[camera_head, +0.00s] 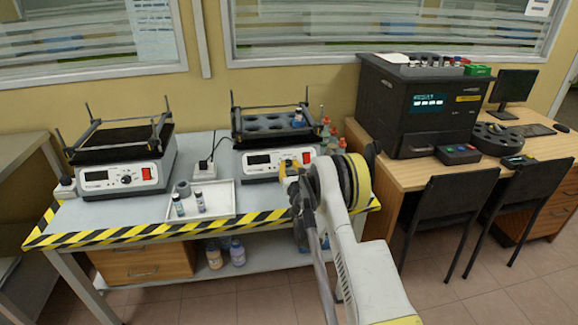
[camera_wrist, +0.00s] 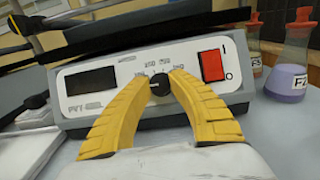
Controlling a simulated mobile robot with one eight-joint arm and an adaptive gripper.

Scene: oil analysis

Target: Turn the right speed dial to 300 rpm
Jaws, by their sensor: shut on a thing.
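The right shaker (camera_head: 262,162) stands on the striped table, with a black rack on top. In the wrist view its white front panel (camera_wrist: 120,75) shows a dark display (camera_wrist: 91,81), a red power switch (camera_wrist: 212,66) and the black speed dial (camera_wrist: 160,84) between them. My gripper (camera_wrist: 160,86) has its yellow fingers closed on the dial, one fingertip on each side. The numbers above the dial are partly legible, but the pointer's exact setting cannot be read. In the head view my gripper (camera_head: 290,170) is at the shaker's front and my arm hides part of the panel.
A second shaker (camera_head: 121,177) stands at the left. A white tray (camera_head: 215,210) with small vials lies between the shakers. Flasks (camera_wrist: 288,75) stand close on the right of the shaker. A wooden desk with a large black machine (camera_head: 415,110) is farther right.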

